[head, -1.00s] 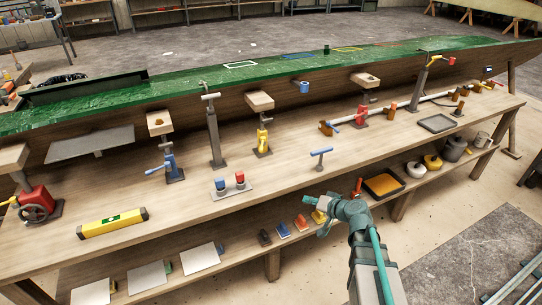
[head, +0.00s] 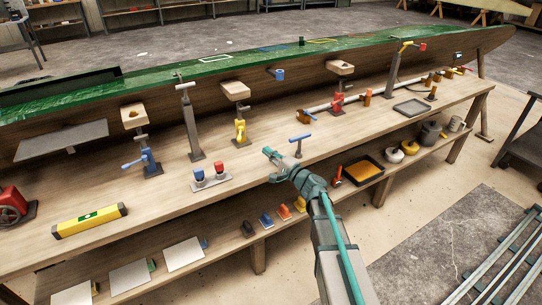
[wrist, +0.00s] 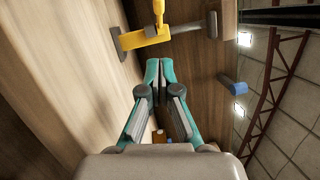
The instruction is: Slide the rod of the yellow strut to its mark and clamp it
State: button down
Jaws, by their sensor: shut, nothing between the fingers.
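The yellow strut (head: 240,130) stands upright on the bench below the hull, with a grey rod and a crossbar at its top, under a pale wooden pad (head: 236,90). In the wrist view the yellow strut (wrist: 148,39) lies sideways, its base plate at left, its grey rod (wrist: 187,29) pointing right and a yellow handle (wrist: 158,10) at the top edge. No mark on the rod can be made out. My gripper (head: 267,152) is shut and empty, in front of the strut and apart from it. Its closed fingertips (wrist: 160,64) show in the wrist view.
A blue T-handled tool (head: 300,140) stands on the bench right of my gripper. A tray with red and blue items (head: 211,182) lies to its left. A blue strut (head: 147,160) and a tall grey post (head: 192,128) stand further left.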

jog(key=x, duration=0.5)
jog(key=shift+w+a+p, duration=0.15)
jog(key=shift+w+p, duration=0.15)
jog(key=shift+p, duration=0.1)
jog(key=a, duration=0.3)
jog(key=shift+w+r+p, duration=0.1)
jog(key=shift+r+p, duration=0.25)
jog(key=shift+r, duration=0.05)
jog(key=shift+a, duration=0.55)
jog(key=shift+a+f+b, duration=0.1)
jog(key=shift+b, duration=0.25)
